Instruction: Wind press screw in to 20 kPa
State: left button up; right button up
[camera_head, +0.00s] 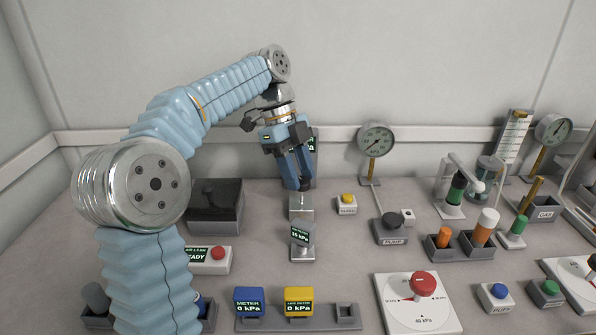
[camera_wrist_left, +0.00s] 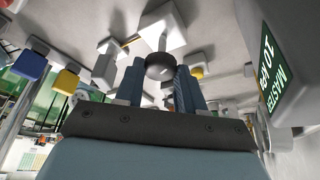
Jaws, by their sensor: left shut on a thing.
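The press screw has a dark round knob (camera_wrist_left: 160,66) above a pale grey block (camera_head: 301,206), left of the middle of the bench. My left gripper (camera_head: 304,186) points down over the block and is shut on the knob, one blue finger on each side. The fingers hide most of the knob in the head view. The master display (camera_wrist_left: 275,75) seems to read 10 kPa in the left wrist view; in the head view the gripper partly covers a dark green-lit display (camera_head: 313,143). My right gripper is not in view.
In front of the block stands a small grey unit (camera_head: 302,242) with a kPa display. Blue (camera_head: 249,302) and yellow (camera_head: 298,301) meters read 0 kPa. A yellow-button box (camera_head: 347,204), pump (camera_head: 392,230) and dial gauge (camera_head: 376,139) stand to the right. A dark box (camera_head: 216,206) is left.

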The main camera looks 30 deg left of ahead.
pick_arm(q)
jog(key=shift+m, duration=0.4)
jog(key=o, duration=1)
jog(key=shift+o, duration=0.2)
jog(key=shift+r, duration=0.1)
jog(key=shift+r, duration=0.35)
jog(key=r, duration=0.3)
jog(key=shift+s+d, duration=0.15)
jog(key=shift+d, duration=0.05)
jog(key=s+d+r, duration=0.7)
jog(key=s+r, duration=0.2)
jog(key=s, duration=0.2)
jog(key=shift+s, duration=0.25)
